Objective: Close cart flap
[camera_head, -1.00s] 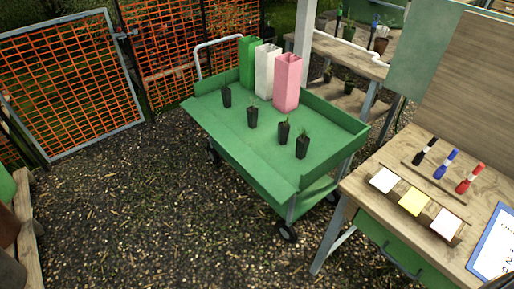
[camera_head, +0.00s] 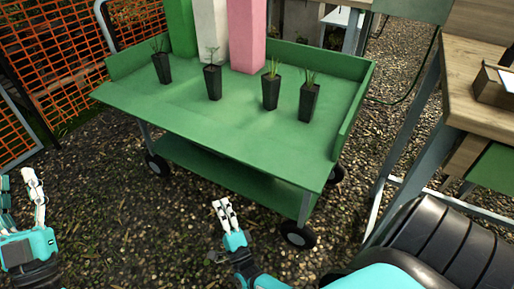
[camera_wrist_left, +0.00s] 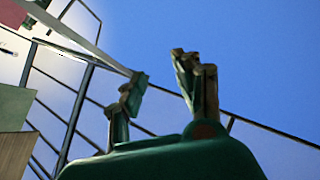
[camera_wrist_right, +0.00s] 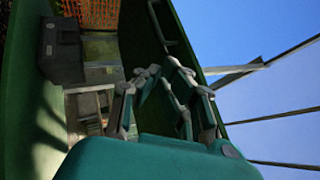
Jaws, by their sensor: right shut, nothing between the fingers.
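The flap (camera_head: 215,142) there appears folded out, roughly level with the tray floor. My right gripper (camera_head: 222,205) is shut and empty, pointing up in front of the lower shelf, just below the flap's edge in the picture. Contact with the flap is not visible. The right wrist view shows its fingers (camera_wrist_right: 158,78) against green cart panels. My left gripper (camera_head: 19,178) is open and empty, left of the cart; its spread fingers (camera_wrist_left: 160,72) show against sky.
Several black plant pots (camera_head: 270,92) stand on the tray, with green, white (camera_head: 211,35) and pink (camera_head: 246,35) tall containers behind them. A wooden table (camera_head: 480,100) stands close on the right. An orange mesh fence (camera_head: 50,60) is at the left. Gravel before the cart is open.

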